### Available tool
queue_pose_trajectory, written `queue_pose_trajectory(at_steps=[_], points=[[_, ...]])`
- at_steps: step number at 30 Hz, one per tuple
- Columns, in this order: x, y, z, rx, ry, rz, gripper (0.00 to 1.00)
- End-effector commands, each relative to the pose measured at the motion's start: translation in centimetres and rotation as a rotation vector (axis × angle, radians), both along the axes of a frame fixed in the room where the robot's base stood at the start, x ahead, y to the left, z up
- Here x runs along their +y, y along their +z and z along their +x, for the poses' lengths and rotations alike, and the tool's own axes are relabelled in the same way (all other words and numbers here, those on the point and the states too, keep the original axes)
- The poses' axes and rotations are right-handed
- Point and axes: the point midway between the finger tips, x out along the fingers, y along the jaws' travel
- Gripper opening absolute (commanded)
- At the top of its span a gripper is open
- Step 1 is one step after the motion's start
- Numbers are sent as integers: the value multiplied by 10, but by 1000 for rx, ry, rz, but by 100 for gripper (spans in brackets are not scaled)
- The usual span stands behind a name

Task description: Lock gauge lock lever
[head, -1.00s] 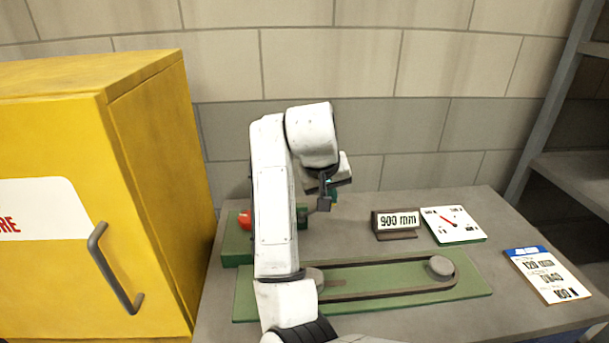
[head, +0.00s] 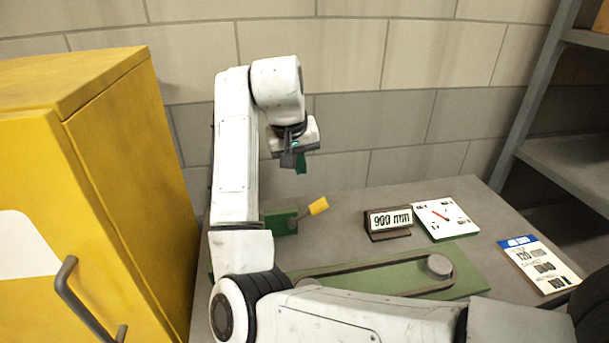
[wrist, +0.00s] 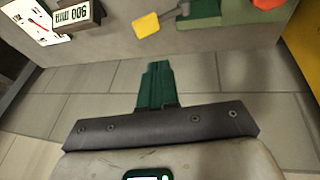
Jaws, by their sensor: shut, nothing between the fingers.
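A lever with a yellow grip (head: 318,206) sticks out to the right from a green block (head: 280,224) at the back left of the bench; it looks like the gauge lock lever. The yellow grip also shows at the top of the wrist view (wrist: 146,25), beside the block's green edge (wrist: 200,14). My gripper (head: 301,165) is shut and empty, above the lever and apart from it. In the wrist view its green fingers (wrist: 157,72) are together. My arm hides part of the block.
A 900 mm display (head: 390,221) and a white dial with a red needle (head: 446,220) stand right of the lever. A green belt plate (head: 468,284) lies in front, partly behind my arm. A yellow cabinet (head: 130,140) stands left. A red part (wrist: 268,4) shows in the wrist view.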

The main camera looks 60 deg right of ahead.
Motion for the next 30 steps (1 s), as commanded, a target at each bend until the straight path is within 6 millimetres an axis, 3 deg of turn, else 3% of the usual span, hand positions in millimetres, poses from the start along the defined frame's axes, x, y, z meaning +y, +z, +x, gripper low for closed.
queue_pose_trajectory(at_steps=[16,22,30], points=[[-35,-92,-2,3,0,2,0],[-42,-110,-10,2,1,1,0],[-44,-115,-12,1,1,1,0]])
